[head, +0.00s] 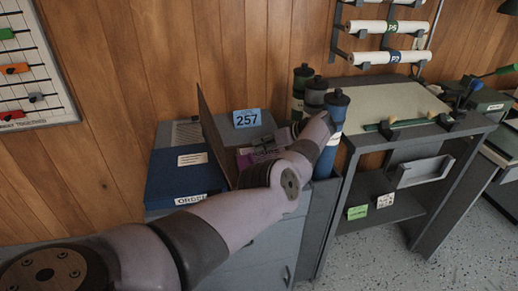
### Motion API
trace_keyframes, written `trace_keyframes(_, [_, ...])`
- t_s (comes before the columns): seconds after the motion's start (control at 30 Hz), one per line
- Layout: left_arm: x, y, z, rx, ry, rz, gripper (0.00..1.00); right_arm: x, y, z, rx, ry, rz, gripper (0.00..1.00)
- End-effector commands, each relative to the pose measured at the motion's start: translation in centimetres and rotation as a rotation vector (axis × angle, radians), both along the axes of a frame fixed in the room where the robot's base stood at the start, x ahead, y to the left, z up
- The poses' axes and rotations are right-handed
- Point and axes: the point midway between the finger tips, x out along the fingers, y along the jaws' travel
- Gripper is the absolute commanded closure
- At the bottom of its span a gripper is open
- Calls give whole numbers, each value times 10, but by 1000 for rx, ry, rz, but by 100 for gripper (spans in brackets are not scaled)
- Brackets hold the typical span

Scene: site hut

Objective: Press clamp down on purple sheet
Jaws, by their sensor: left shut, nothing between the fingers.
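A purple sheet (262,155) lies in an open box file (217,152) on the grey cabinet, its brown lid standing up at the left. A small dark greenish part crosses the sheet and may be the clamp, but it is too small to be sure. My left arm reaches in from the lower left and bends over the box, covering its front and right side. My left gripper (281,139) is mostly hidden by the arm, close above the right part of the sheet. It is shut and empty; I cannot tell whether it touches the clamp. My right gripper is out of view.
A blue box file (185,178) lies left of the open one. Blue (331,135), dark and green capped tubes stand close right of my arm. A grey workbench (394,112) is further right.

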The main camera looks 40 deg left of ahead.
Motion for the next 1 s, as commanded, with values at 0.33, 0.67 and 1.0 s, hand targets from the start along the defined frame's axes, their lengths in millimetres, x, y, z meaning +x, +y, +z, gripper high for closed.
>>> trace_keyframes(0.33, [6,-30,20,-2,-2,-3,100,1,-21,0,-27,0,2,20])
trace_keyframes(0.67, [12,-61,43,-2,-1,-1,100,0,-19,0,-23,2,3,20])
trace_keyframes(1.0, [12,-64,48,-1,-1,0,100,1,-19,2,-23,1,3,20])
